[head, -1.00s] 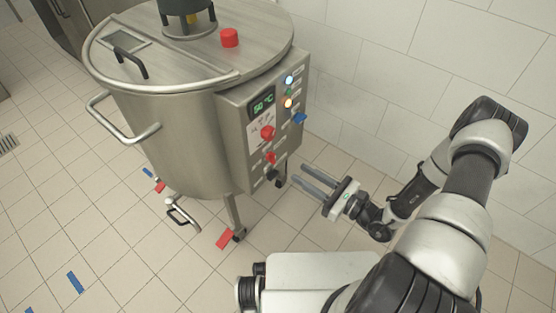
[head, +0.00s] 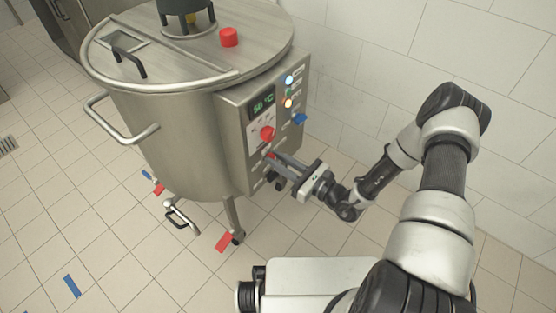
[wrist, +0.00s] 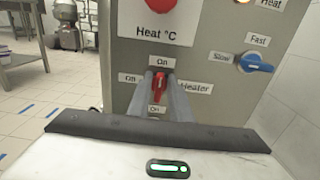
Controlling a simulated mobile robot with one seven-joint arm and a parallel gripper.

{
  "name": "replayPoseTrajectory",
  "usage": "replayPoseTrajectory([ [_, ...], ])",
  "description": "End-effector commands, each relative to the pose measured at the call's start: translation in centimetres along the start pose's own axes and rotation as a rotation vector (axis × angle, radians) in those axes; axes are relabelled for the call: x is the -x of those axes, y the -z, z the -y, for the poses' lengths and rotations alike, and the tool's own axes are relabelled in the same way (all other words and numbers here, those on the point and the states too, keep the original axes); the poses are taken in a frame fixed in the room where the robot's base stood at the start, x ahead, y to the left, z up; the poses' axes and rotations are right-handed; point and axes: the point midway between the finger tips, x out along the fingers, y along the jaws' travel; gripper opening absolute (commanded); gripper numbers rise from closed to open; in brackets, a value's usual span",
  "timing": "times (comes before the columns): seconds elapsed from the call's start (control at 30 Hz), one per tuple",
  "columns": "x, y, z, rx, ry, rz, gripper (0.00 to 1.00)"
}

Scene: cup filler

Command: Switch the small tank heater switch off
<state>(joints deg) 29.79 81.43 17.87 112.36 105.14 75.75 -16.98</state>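The heater switch is a small red knob (wrist: 159,86) on the tank's grey control panel (wrist: 205,42), with its grip standing roughly upright. An "On" label is above it, a "Heater" label (wrist: 195,87) to its right and a partly hidden label below it. My gripper (head: 272,164) reaches level to the panel's lower part. In the wrist view my gripper's two fingers (wrist: 163,100) lie on either side of the knob, with a gap between them. Whether they touch the knob cannot be told. In the head view the fingers mostly cover the knob.
The steel tank (head: 165,125) stands on legs at the left. A red "Heat °C" knob (head: 267,133) sits above the fingers, and a blue Slow/Fast knob (wrist: 255,63) sits to the upper right. The tiled wall (head: 400,60) is behind. Floor between my base and the tank is clear.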

Motion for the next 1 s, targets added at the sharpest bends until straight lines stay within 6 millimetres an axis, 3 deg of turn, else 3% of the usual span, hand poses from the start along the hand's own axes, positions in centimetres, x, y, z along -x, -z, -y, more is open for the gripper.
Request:
replayPoseTrajectory([
  [0.03,0.02,0.00,0.00,0.000,0.000,0.000,0.10],
  [0.1,0.02,0.00,0.00,0.000,0.000,0.000,0.00],
  [0.57,0.06,-0.04,-0.08,0.072,0.000,0.000,0.00],
  [1.0,0.11,0.02,-0.50,0.430,0.001,-0.001,0.00],
])
